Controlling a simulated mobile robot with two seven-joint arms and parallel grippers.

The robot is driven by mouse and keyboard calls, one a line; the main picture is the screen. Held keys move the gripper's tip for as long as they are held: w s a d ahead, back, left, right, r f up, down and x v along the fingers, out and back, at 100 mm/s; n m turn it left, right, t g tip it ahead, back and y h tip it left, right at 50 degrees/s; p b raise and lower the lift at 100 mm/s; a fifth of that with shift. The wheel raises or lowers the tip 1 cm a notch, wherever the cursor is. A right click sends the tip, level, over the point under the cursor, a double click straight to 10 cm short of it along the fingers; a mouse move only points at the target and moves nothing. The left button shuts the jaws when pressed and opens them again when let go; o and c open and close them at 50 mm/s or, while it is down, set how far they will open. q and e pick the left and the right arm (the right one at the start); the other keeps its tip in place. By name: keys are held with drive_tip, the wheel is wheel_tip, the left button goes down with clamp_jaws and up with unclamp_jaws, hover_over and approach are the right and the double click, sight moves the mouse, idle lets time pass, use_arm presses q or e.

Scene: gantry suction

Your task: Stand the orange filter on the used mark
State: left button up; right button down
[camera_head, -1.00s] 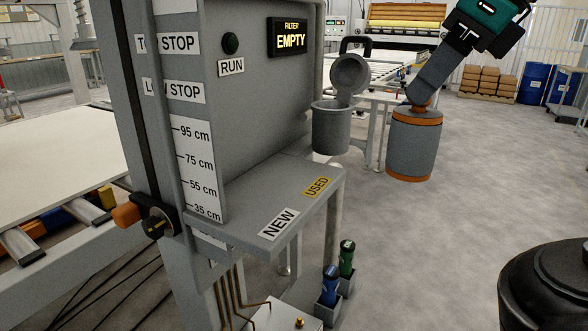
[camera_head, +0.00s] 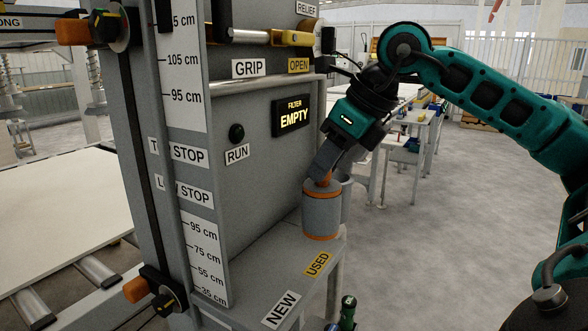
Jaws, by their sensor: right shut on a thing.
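My right gripper (camera_head: 324,177) is shut on the top knob of the orange filter (camera_head: 322,213), a grey cylinder with orange bands at its ends. The filter is upright at the far end of the grey shelf, beyond the yellow USED mark (camera_head: 318,263). I cannot tell whether its bottom touches the shelf. A grey filter housing (camera_head: 347,194) is partly hidden behind the filter. The white NEW mark (camera_head: 281,309) is on the near part of the shelf (camera_head: 262,272). My left gripper is not in view.
The machine panel beside the shelf has a lit display (camera_head: 293,116) reading FILTER EMPTY and a RUN button (camera_head: 236,133). A yellow-ended lever (camera_head: 287,38) sticks out above. Small bottles (camera_head: 348,308) stand below the shelf. Open floor lies to the right.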

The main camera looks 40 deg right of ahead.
drive_tip(key=w+a+p, duration=0.2)
drive_tip(key=w+p, duration=0.2)
drive_tip(key=w, duration=0.1)
wheel_tip(320, 180, down, 7)
drive_tip(key=b, duration=0.3)
drive_tip(key=shift+w+d+f, duration=0.15)
drive_tip(key=shift+w+d, duration=0.05)
drive_tip(key=shift+w, duration=0.2)
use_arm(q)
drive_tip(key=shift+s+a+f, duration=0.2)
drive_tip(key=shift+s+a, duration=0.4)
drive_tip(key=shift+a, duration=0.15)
use_arm(e)
drive_tip(key=c, duration=0.9)
unclamp_jaws()
drive_tip(key=v, duration=1.1)
drive_tip(key=shift+r+p, duration=0.3)
drive_tip(key=shift+p, duration=0.05)
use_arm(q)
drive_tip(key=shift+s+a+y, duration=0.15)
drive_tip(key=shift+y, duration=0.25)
use_arm(e)
drive_tip(key=shift+s+r, duration=0.25)
drive_tip(key=shift+r, duration=0.1)
